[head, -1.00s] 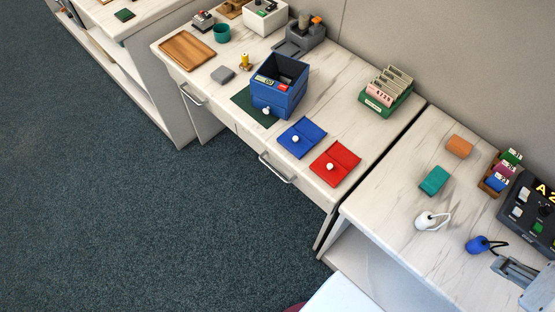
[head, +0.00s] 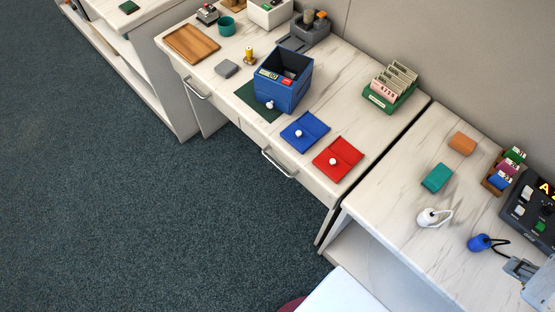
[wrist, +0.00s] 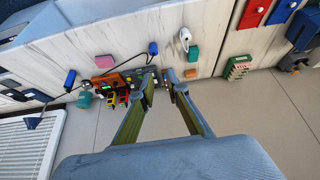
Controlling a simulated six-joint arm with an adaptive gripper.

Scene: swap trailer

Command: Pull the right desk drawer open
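The right desk drawer (head: 307,183) is in the front of the middle desk in the head view, below the blue and red folders. It looks shut, flush with the desk front. Its silver bar handle (head: 279,163) faces the open floor. My gripper (head: 515,268) is at the lower right edge of the head view, over the right-hand table and far from the handle; it is partly cut off. In the wrist view my gripper (wrist: 160,74) has its two fingers apart with nothing between them. I cannot make out the drawer handle in the wrist view.
A second handle (head: 197,90) is on the left drawer. A blue bin (head: 282,92), blue folder (head: 305,132) and red folder (head: 338,159) stand on the desk. A white-handled item (head: 427,217) and blue item (head: 479,243) lie near my gripper. The carpet before the drawers is clear.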

